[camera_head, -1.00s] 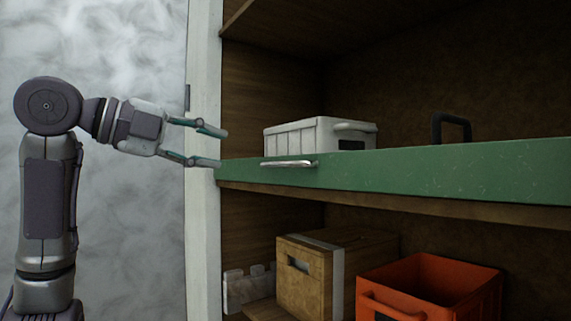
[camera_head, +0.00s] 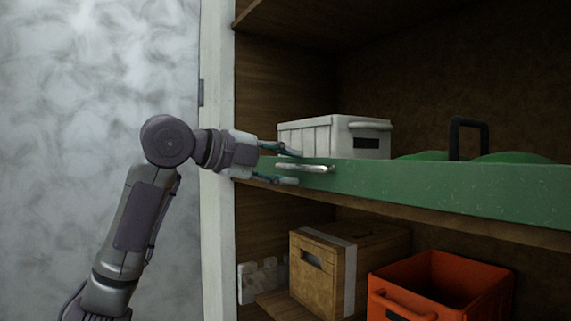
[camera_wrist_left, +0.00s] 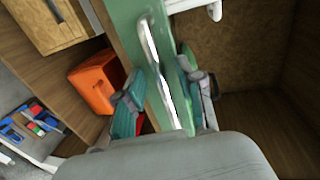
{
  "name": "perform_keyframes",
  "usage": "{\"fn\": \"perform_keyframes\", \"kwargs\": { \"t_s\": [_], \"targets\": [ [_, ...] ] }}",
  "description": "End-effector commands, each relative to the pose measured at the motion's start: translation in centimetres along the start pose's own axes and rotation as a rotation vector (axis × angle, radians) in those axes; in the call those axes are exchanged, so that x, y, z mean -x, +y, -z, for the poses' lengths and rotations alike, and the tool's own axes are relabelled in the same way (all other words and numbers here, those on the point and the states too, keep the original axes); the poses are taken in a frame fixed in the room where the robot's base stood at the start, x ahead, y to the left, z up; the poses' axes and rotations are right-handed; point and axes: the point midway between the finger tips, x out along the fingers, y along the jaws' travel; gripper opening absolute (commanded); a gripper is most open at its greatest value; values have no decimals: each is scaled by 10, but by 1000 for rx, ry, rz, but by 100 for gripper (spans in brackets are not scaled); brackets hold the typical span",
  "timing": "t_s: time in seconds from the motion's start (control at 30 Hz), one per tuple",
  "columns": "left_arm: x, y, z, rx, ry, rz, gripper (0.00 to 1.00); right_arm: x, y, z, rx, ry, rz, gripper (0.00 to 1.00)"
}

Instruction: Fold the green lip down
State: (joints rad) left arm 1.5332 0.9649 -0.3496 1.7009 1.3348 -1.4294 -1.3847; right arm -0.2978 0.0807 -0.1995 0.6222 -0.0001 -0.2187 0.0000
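The green lip (camera_head: 430,190) is a long board along the front edge of the middle shelf, standing upright, with a silver bar handle (camera_head: 305,168) near its left end. My left gripper (camera_head: 288,166) is open at that handle, one finger above it and one below. In the left wrist view the lip (camera_wrist_left: 124,22) and handle (camera_wrist_left: 160,65) run between the two open fingers (camera_wrist_left: 165,108). There is a visible gap beside the handle, and contact is not clear. My right gripper is not in view.
Behind the lip stand a white bin (camera_head: 305,138) and a green case with a black handle (camera_head: 468,122). Below are a wooden box (camera_head: 318,275), an orange crate (camera_head: 400,280) and a grey block-like item (camera_head: 262,276). A white post (camera_head: 215,110) borders the shelf at left.

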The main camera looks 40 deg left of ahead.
Motion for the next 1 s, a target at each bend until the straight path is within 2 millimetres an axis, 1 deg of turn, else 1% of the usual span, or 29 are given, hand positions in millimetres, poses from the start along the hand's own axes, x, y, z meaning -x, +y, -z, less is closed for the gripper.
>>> {"fn": "perform_keyframes", "kwargs": {
  "t_s": [0.07, 0.2, 0.3, 0.53, 0.67, 0.77, 0.87, 1.0],
  "targets": [
    [0, 0, 0, 0, 0, 0, 37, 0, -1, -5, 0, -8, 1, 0],
    [0, 0, 0, 0, 0, 0, 14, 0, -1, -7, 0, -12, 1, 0],
    [0, 0, 0, 0, 0, -1, 0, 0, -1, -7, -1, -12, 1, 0],
    [0, 1, 0, 0, 0, 1, 0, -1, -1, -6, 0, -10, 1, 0],
    [1, 4, 0, 0, -1, 18, 0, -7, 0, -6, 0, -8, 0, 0],
    [1, 7, 0, 0, -1, 50, 0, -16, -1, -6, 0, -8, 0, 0],
    [2, 12, 0, 0, -1, 100, 0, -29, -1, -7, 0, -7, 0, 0],
    [4, 20, 0, 1, 0, 199, 0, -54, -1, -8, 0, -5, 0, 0]
  ]
}}
